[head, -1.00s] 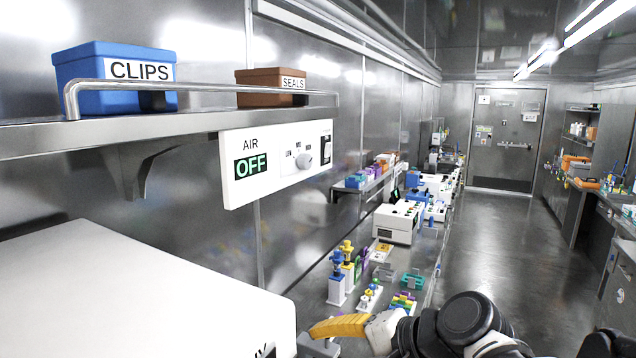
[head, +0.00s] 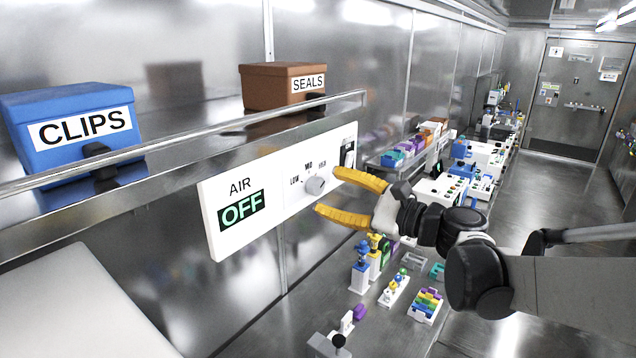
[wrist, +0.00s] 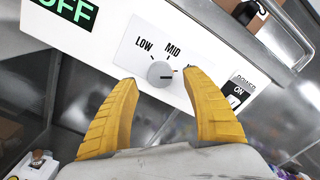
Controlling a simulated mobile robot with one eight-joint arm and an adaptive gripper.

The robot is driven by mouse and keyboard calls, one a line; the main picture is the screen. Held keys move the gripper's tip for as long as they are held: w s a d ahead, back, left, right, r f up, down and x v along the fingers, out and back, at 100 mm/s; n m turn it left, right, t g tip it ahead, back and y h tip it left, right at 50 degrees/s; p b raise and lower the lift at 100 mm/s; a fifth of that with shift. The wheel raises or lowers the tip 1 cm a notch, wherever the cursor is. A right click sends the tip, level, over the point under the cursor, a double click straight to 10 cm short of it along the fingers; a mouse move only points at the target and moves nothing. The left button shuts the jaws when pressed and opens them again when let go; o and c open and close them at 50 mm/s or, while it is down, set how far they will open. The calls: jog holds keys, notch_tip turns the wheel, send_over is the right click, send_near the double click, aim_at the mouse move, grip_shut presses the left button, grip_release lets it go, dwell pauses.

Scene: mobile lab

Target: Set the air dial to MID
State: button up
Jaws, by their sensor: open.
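The white air panel (head: 225,195) is fixed below the shelf and its green display reads OFF. Its grey round dial (head: 315,185) sits under the marks LOW, MID and HIGH. In the wrist view the dial (wrist: 160,74) shows between and beyond my two yellow fingertips, with LOW and MID readable above it and a dark pointer mark towards its right side. The HIGH mark is mostly hidden there by the right finger. My gripper (head: 338,193) is open and empty, just in front of the dial. I cannot tell if a finger touches the panel.
A power switch (wrist: 236,97) marked ON sits right of the dial, close to my right finger. The metal shelf (head: 180,160) with its rail runs above the panel and holds a blue CLIPS box (head: 75,122) and a brown SEALS box (head: 282,87). Small lab items stand on the bench below.

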aim_at(320, 188)
jog(key=shift+x, duration=1.7)
jog(key=shift+c, duration=0.5)
jog(key=c, duration=1.1)
jog(key=n+b, duration=0.2)
jog(key=n, duration=0.3)
jog(key=shift+n, duration=0.3)
jog(key=n+b, duration=0.2)
jog(key=n, duration=0.4)
